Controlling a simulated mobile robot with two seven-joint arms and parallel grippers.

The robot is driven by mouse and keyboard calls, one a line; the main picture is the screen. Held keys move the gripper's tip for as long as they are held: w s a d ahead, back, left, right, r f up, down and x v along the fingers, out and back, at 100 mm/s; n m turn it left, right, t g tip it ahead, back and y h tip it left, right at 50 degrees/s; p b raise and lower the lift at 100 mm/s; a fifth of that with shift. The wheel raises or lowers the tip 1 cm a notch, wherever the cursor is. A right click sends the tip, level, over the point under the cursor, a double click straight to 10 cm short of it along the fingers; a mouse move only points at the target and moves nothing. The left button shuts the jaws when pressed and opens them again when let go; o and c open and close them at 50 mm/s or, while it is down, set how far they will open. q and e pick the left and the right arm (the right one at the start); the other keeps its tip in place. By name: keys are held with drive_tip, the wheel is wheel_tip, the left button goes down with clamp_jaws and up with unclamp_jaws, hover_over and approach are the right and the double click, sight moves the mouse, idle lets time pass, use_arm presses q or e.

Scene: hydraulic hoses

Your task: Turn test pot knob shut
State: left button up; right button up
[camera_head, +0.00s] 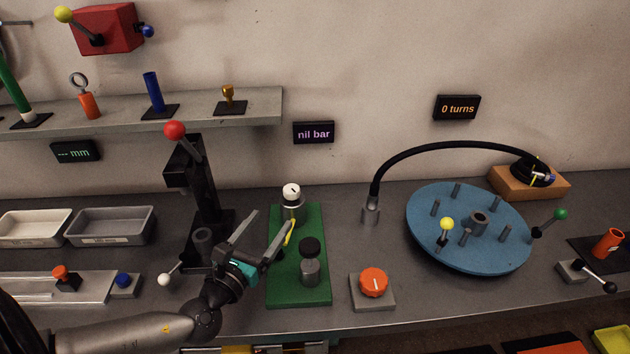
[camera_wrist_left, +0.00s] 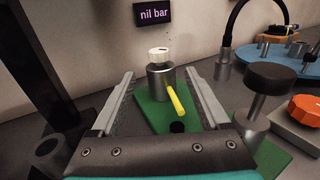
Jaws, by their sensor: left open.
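The test pot (camera_head: 291,208) is a grey metal cylinder on a green plate (camera_head: 283,288). Its white knob (camera_head: 292,190) sits on top with a dark mark, and a yellow lever (camera_wrist_left: 176,95) sticks out of its near side. In the left wrist view the white knob (camera_wrist_left: 159,53) and pot (camera_wrist_left: 160,82) appear between my fingers. My left gripper (camera_head: 274,218) is open and empty, its fingers pointing toward the pot from the near left. Whether a finger touches the lever is unclear. My right gripper is not in view.
A black-topped metal post (camera_head: 309,262) stands on the same plate, to the right of my gripper. A black column (camera_head: 200,190) with a red ball rises at left. An orange knob (camera_head: 373,282) and blue turntable (camera_head: 430,245) are at right. A display (camera_head: 314,132) reads "nil bar".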

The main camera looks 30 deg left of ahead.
sight(296, 186)
use_arm(q)
drive_tip(key=w, duration=0.4)
drive_tip(key=w+a, duration=0.1)
drive_tip(key=w, duration=0.4)
drive_tip(key=w+b, duration=0.1)
drive_tip(key=w, duration=0.4)
drive_tip(key=shift+w+a, duration=0.15)
drive_tip(key=shift+w, duration=0.1)
drive_tip(key=shift+c, duration=0.4)
clamp_jaws()
